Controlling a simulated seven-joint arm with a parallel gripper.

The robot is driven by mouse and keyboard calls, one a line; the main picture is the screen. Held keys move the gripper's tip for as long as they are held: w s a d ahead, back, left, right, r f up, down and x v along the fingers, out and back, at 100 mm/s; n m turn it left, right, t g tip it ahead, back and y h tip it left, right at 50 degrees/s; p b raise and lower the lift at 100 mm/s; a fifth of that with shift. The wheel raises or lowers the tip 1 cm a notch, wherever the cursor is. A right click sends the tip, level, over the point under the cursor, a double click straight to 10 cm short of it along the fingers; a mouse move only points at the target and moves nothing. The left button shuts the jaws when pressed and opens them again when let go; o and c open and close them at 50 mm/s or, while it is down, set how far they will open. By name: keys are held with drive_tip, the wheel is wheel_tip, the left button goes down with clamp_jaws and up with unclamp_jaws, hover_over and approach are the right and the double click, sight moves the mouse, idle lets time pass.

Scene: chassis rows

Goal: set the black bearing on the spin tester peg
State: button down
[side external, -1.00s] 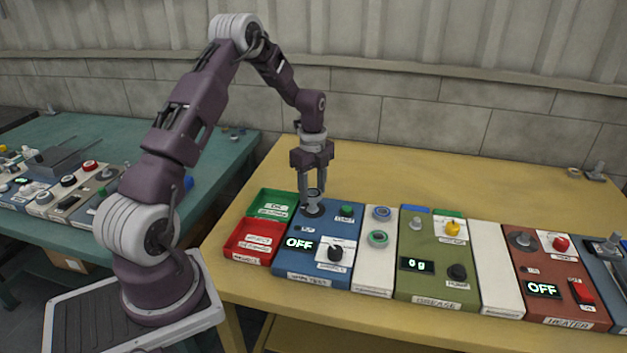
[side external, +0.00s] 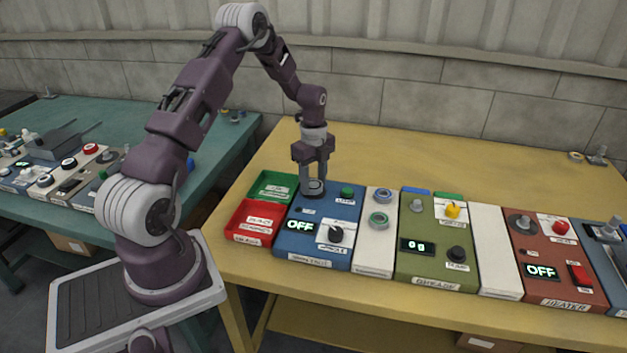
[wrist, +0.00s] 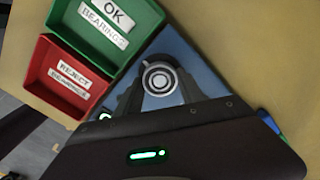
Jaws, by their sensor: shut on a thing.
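The blue spin tester (side external: 340,211) stands near the table's left end, with a lit OFF display (side external: 300,225), a black knob (side external: 336,233) and a green button (side external: 347,192). My gripper (side external: 313,187) points straight down at the tester's peg, low over its round base. It is shut on the black bearing, which is largely hidden by the fingers in the side view. In the wrist view, the bearing (wrist: 160,91) is a ring between the fingers, around the round peg top (wrist: 159,79). I cannot tell whether it is fully seated.
A green OK bearings tray (side external: 263,197) and a red reject tray (side external: 237,234) stand just left of the tester. Right of it is a pale panel (side external: 373,252) with two ring parts, then the olive grease unit (side external: 430,273) and red heater (side external: 565,288).

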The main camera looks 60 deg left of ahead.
drive_tip(key=c, duration=0.6)
unclamp_jaws()
drive_tip(key=shift+c, duration=0.2)
wheel_tip(320, 180, up, 7)
drive_tip(key=shift+r, duration=0.1)
wheel_tip(320, 180, up, 7)
idle(0.5)
